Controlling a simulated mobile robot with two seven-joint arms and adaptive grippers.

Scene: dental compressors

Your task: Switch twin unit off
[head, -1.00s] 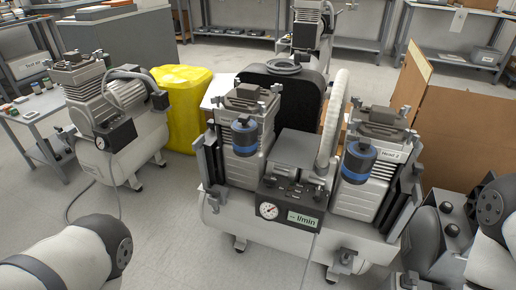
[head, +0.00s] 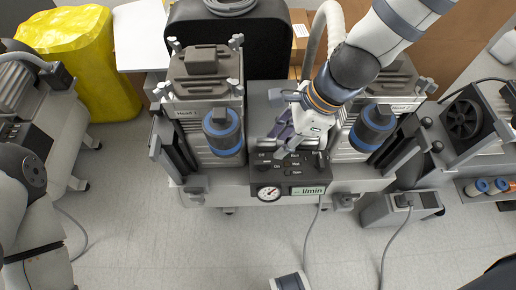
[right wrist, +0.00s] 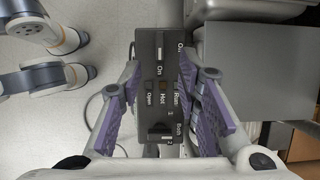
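The twin unit (head: 205,88) stands in the middle of the head view, with two finned heads and blue-banded canisters. Its dark control box (head: 291,178) at the front carries a round gauge (head: 268,193), a lit l/min display (head: 309,190) and small switches on top. My right gripper (head: 288,146) reaches down over the box from the upper right and partly covers its top. In the right wrist view, the control box (right wrist: 158,108) lies between the spread purple-padded fingers of my right gripper (right wrist: 159,75), which is open. Contact cannot be told. My left gripper is out of view.
Another compressor (head: 40,110) stands at the left, beside a yellow covered container (head: 75,50). A grey unit with a fan (head: 463,118) stands at the right, with cables on the floor. Cardboard (head: 440,60) stands behind. The front floor (head: 190,245) is largely clear.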

